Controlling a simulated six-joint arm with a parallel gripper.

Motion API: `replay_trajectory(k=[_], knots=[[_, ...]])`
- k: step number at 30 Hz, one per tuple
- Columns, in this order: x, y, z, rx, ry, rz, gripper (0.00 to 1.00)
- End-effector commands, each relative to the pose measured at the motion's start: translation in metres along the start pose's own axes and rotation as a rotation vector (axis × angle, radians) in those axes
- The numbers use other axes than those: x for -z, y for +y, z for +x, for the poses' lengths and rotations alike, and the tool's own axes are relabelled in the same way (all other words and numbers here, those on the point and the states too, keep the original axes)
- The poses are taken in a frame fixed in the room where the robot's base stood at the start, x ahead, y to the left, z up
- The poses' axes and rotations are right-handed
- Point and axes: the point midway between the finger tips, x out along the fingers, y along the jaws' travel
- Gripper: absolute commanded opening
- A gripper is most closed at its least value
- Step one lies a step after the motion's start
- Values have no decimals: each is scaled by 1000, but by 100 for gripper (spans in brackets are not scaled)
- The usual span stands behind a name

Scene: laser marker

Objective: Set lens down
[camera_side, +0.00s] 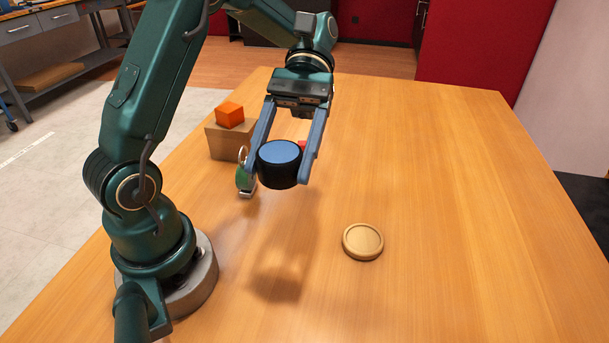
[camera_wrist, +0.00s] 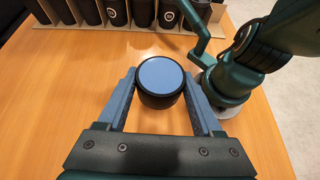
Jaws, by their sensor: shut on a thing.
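The lens (camera_side: 280,153) is a short black cylinder with a blue top face. My gripper (camera_side: 278,178) is shut on it, one blue finger on each side, and holds it upright above the wooden table. A shadow falls on the table below it. In the wrist view the lens (camera_wrist: 160,76) also sits between the fingertips of my gripper (camera_wrist: 158,84). A round tan disc with a raised rim (camera_side: 362,242) lies flat on the table, to the right of and nearer the camera than the lens, apart from it.
An orange cube (camera_side: 230,114) sits on a tan box (camera_side: 228,143) behind my gripper. A green object (camera_side: 243,178) and a red one (camera_side: 302,144) are partly hidden by the fingers. Several black cylinders (camera_wrist: 117,12) stand in a row in the wrist view. The table's right side is clear.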

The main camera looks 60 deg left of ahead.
Motion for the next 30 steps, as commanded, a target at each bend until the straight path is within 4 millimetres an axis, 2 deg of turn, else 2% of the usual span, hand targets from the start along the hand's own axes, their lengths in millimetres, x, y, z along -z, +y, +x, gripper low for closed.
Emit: replay_trajectory(k=[7,11,15,24,30], knots=[[31,-42,9,396,9,220,2],[48,-69,-1,676,19,376,2],[59,-88,-27,951,18,525,2],[64,-107,-97,1475,5,804,2],[62,-109,-132,1697,5,926,2]])
